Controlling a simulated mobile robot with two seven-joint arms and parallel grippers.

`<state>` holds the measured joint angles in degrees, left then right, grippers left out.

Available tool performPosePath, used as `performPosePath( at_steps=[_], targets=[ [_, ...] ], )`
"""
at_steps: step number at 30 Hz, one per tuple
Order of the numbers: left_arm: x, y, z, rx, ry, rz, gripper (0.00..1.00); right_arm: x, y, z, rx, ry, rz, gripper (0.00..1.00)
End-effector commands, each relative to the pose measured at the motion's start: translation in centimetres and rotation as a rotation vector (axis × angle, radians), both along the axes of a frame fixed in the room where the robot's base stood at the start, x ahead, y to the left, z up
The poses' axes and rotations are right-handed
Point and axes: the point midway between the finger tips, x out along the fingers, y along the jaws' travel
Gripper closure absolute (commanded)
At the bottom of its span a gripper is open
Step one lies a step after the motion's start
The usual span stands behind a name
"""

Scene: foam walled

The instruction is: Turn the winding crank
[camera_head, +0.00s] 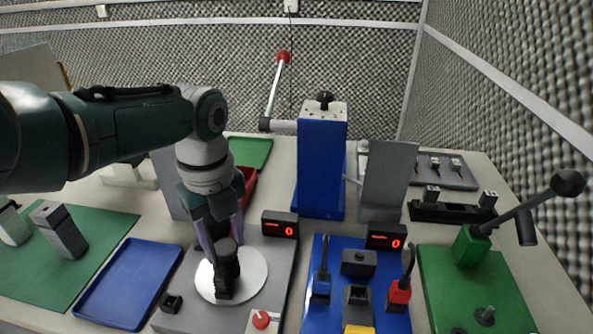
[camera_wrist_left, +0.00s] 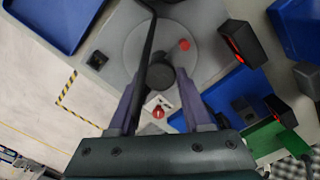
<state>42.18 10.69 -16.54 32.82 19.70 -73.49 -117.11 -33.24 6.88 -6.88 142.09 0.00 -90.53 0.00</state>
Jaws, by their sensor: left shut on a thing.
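The winding crank (camera_head: 225,285) is a dark arm with an upright black knob, over a pale round disc (camera_head: 256,270) on a grey base plate. In the left wrist view the dark crank arm (camera_wrist_left: 147,38) crosses the grey disc (camera_wrist_left: 195,62), which bears a red dot. My left gripper (camera_head: 224,250) comes down from above, its purple fingers on either side of the black knob, shut on it. In the left wrist view the round knob top (camera_wrist_left: 160,76) sits between the fingers. The fingertips partly hide the knob's sides. My right gripper is not in view.
A display (camera_head: 280,224) reading 0 stands behind the disc, and a red button (camera_head: 261,320) lies in front. A blue tray (camera_head: 130,283) is to the left, a blue panel with levers (camera_head: 334,310) to the right. A tall blue block (camera_head: 320,170) with a red-tipped lever stands behind.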

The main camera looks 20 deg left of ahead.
Motion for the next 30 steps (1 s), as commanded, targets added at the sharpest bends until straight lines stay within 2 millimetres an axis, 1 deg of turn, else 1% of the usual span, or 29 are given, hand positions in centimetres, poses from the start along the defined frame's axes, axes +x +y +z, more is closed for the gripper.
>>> performPosePath(
  at_steps=[30],
  targets=[
    [-0.02,0.08,-0.15,0.002,-0.001,-0.49,1.0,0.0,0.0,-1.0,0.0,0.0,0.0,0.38]
  ],
)
